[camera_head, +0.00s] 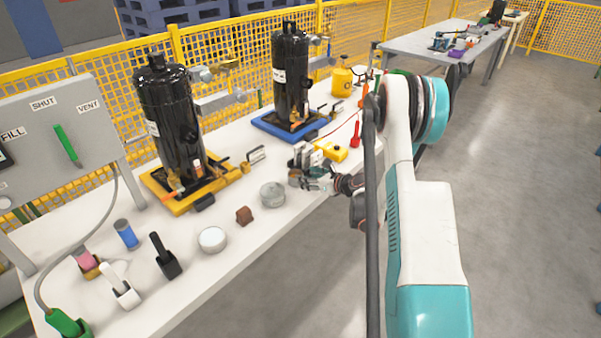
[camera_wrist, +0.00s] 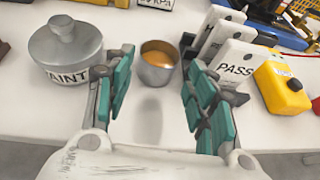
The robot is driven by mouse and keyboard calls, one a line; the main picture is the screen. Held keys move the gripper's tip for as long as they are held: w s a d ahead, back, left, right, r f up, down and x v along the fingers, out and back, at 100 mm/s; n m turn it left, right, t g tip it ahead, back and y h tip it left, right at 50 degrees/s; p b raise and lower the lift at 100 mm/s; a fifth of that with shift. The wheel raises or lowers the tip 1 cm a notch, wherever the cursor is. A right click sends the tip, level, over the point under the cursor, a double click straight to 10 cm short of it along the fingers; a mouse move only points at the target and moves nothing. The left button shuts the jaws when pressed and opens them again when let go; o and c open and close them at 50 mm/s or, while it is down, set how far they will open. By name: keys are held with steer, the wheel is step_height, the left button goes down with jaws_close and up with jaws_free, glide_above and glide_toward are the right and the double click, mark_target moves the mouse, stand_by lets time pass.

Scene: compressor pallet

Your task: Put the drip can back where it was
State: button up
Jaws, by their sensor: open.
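The drip can looks to be the small open metal cup (camera_wrist: 156,70) with amber liquid inside. It stands upright on the white bench in the wrist view, just beyond and between my fingertips. In the head view the cup (camera_head: 294,178) is small and partly hidden beside my gripper. My gripper (camera_wrist: 157,82) is open, with one teal-padded finger on each side and nothing held between them. In the head view my gripper (camera_head: 318,184) is low over the bench's right edge. Whether a finger touches the cup cannot be told.
A lidded paint tin (camera_wrist: 66,52) stands close left of the cup. White PASS tags (camera_wrist: 236,64) in a holder and a yellow device (camera_wrist: 284,90) stand close right. Two black compressors (camera_head: 172,125) (camera_head: 291,78) stand farther back. The bench in front of the cup is clear.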

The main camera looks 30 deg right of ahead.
steer(key=shift+p+v, duration=0.45)
steer(key=shift+v, duration=1.55)
